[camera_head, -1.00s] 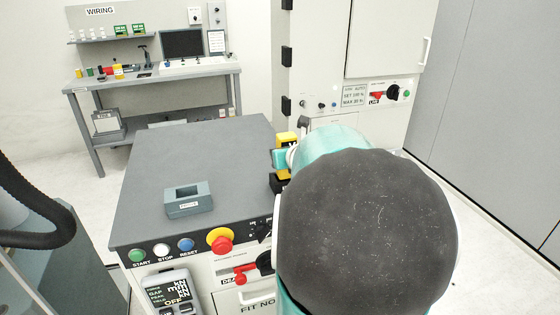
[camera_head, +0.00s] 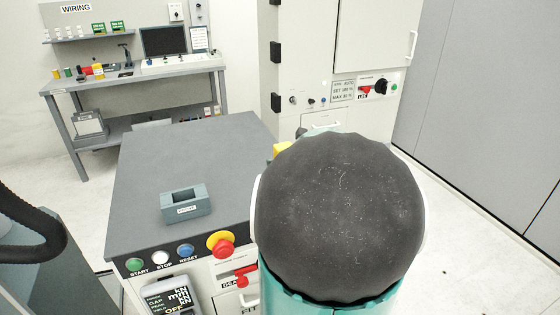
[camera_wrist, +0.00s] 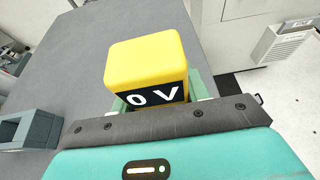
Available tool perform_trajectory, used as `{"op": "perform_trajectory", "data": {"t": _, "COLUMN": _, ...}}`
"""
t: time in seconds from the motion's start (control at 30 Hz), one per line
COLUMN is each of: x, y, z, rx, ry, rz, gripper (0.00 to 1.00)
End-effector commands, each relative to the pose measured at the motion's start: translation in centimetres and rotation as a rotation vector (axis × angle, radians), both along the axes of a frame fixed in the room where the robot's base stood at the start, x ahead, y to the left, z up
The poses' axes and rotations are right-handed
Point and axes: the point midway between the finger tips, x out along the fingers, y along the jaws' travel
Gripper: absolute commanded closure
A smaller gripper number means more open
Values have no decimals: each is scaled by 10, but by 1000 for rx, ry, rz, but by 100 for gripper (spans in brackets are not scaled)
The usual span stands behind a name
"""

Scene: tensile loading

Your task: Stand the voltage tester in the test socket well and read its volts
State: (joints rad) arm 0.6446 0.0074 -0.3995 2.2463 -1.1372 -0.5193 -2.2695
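The voltage tester (camera_wrist: 146,66) is a yellow block with a dark display reading "0 V", seen close up in the wrist view. My gripper (camera_wrist: 158,98) is shut on it, with greenish fingers at its sides. In the head view only a small yellow piece of the tester (camera_head: 281,149) shows past my arm, which hides the gripper. The test socket well (camera_head: 186,208) is a grey-blue block with a rectangular opening, on the dark grey bench top. It also shows at the left edge of the wrist view (camera_wrist: 40,136), apart from the tester. The opening is empty.
The bench front carries green, white and blue buttons, a red emergency knob (camera_head: 221,244) and a red lever (camera_head: 240,271). A tall cabinet (camera_head: 345,45) stands behind on the right. A wiring table (camera_head: 140,80) is at the back left. The bench top (camera_head: 200,150) around the well is otherwise clear.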

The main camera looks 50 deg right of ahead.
Motion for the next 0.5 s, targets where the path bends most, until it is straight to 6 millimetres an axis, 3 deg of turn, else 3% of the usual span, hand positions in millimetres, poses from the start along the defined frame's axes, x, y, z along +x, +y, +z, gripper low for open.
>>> {"op": "perform_trajectory", "data": {"t": 0.03, "x": 0, "y": 0, "z": 0, "rx": 1, "ry": 1, "rz": 0, "gripper": 47}}
{"op": "perform_trajectory", "data": {"t": 0.1, "x": 0, "y": 0, "z": 0, "rx": 1, "ry": 1, "rz": 0, "gripper": 33}}
{"op": "perform_trajectory", "data": {"t": 0.5, "x": 1, "y": 2, "z": 5, "rx": 0, "ry": -1, "rz": 0, "gripper": 33}}
